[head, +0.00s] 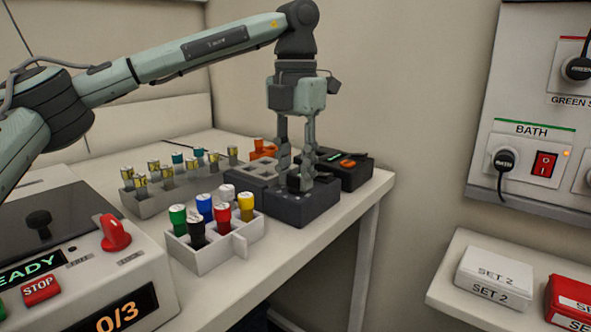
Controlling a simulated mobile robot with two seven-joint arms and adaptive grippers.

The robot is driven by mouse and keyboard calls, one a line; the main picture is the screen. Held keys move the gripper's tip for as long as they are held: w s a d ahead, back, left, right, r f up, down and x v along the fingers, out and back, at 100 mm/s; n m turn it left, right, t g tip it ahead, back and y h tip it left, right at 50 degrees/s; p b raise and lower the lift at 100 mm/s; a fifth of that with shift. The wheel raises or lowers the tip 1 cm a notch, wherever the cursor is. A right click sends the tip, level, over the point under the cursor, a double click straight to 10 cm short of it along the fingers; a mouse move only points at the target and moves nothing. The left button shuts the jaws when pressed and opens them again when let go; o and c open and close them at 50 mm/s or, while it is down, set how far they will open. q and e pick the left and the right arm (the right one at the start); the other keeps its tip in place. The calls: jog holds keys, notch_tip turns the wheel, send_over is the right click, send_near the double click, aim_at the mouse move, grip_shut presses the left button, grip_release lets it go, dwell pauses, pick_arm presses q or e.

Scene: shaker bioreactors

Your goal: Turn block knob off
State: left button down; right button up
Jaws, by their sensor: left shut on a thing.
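A dark grey block unit (300,210) stands on the white bench near its right end, with a lighter slotted block on its left side. My left gripper (296,177) reaches down from above onto the front right part of this unit. Its fingers are shut on a small dark knob (298,184) on the unit's top. The fingers partly cover the knob, so its pointer direction cannot be read. My right gripper is not in view.
A white rack (208,257) with several coloured-cap vials stands in front. A grey rack (150,204) of vials lies behind left. A second dark unit (352,178) with an orange part stands close behind. A console with a red knob (115,233) is at left.

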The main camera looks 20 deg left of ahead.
aim_at(296, 176)
pick_arm(q)
jog(key=c, duration=1.2)
grip_release()
jog(key=shift+o, duration=0.2)
notch_tip(296, 176, up, 12)
